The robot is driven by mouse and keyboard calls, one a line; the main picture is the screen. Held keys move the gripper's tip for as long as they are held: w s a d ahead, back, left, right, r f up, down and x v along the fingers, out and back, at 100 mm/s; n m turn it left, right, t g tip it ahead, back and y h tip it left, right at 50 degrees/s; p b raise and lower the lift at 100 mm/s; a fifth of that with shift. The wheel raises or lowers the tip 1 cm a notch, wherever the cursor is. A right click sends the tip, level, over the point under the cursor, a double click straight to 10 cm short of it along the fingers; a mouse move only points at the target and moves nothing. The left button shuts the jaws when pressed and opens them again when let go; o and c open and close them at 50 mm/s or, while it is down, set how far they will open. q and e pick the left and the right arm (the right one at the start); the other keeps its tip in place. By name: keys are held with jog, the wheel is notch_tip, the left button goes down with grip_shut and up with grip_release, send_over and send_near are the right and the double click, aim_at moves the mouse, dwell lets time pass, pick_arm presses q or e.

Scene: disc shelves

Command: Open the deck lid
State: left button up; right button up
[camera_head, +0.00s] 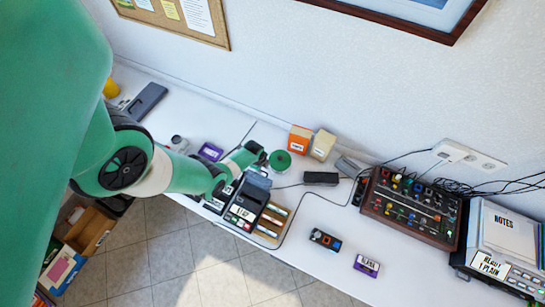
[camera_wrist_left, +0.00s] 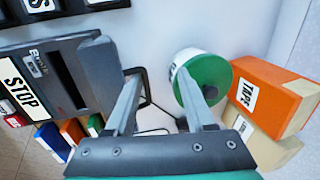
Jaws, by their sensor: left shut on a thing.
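The dark grey deck (camera_head: 234,219) stands near the table's front edge. Its body, with a STOP label and a dark slot, shows at the left of the left wrist view (camera_wrist_left: 35,75). The grey deck lid (camera_wrist_left: 100,78) shows as a raised slab beside the slot; in the head view the lid (camera_head: 257,182) is at the deck's back, below my gripper. My left gripper (camera_head: 260,160) is over the back of the deck, shut on the lid; its fingertips (camera_wrist_left: 158,73) show in the wrist view, but the contact is not clear. My right gripper is not in view.
A green-topped tape roll (camera_head: 280,160), an orange TAPE box (camera_head: 299,139) and a tan box (camera_head: 322,145) stand close behind. A wooden rack (camera_head: 272,221) adjoins the deck. A mixer (camera_head: 410,207) stands right. Cables cross the table.

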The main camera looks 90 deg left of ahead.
pick_arm(q)
jog(key=shift+w+a+r, duration=0.2)
jog(key=shift+r, duration=0.1)
jog(key=p+v, duration=1)
jog(key=v, duration=0.1)
jog(key=shift+s+d, duration=0.2)
jog(key=shift+c, duration=0.2)
